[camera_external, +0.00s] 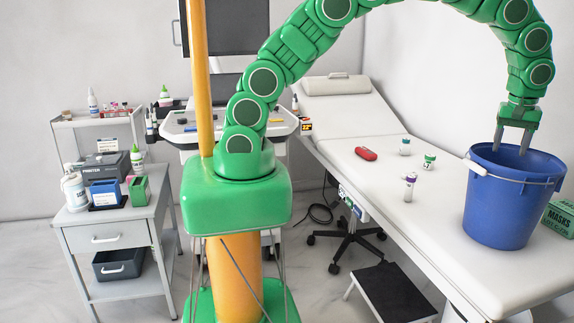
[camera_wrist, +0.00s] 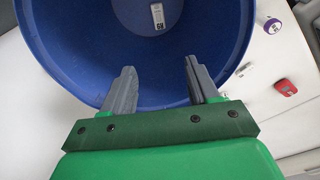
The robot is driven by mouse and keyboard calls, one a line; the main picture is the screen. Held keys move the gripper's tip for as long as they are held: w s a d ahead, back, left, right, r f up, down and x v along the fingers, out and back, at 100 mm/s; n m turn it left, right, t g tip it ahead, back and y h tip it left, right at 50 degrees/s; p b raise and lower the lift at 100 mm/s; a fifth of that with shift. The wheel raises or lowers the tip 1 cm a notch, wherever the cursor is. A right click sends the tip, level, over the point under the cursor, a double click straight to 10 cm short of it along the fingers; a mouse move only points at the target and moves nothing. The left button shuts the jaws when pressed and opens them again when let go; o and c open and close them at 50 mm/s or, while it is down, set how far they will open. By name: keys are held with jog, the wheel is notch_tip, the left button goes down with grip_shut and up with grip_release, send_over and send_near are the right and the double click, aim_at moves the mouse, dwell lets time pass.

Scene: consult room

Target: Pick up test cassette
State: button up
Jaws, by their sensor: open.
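The test cassette (camera_wrist: 158,16) appears to be the small white oblong piece with dark marks inside the blue bucket (camera_external: 508,215), near the top of the wrist view. The bucket's inside (camera_wrist: 75,45) fills much of that view. In the external view the bucket wall hides the cassette. My gripper (camera_external: 513,150) points down over the bucket's mouth, its fingertips near rim height. In the wrist view my gripper (camera_wrist: 160,72) is open with nothing between its fingers. The cassette lies beyond the fingertips, apart from them.
The bucket stands on the white exam bed (camera_external: 445,170), its handle (camera_external: 515,180) across the front. A red object (camera_external: 366,153), a purple-capped tube (camera_external: 410,186) and small bottles (camera_external: 429,160) stand left of it. A green masks box (camera_external: 560,216) is right of it.

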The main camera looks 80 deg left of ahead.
notch_tip(320, 180, up, 8)
jog(key=f, duration=0.1)
jog(key=m+g+h, duration=0.1)
jog(key=m, duration=0.8)
send_over(410, 173)
jog(key=f, duration=1.4)
jog(key=d+f, duration=0.1)
jog(key=f, duration=0.7)
jog(key=shift+s, duration=0.25)
jog(key=shift+f, duration=1.65)
jog(key=shift+w+a+f, duration=0.1)
jog(key=shift+a+f, duration=0.1)
jog(key=shift+f, duration=1.1)
jog(key=shift+w+a+f, duration=0.1)
jog(key=shift+a+f, duration=0.05)
jog(key=shift+f, duration=1.15)
grip_shut()
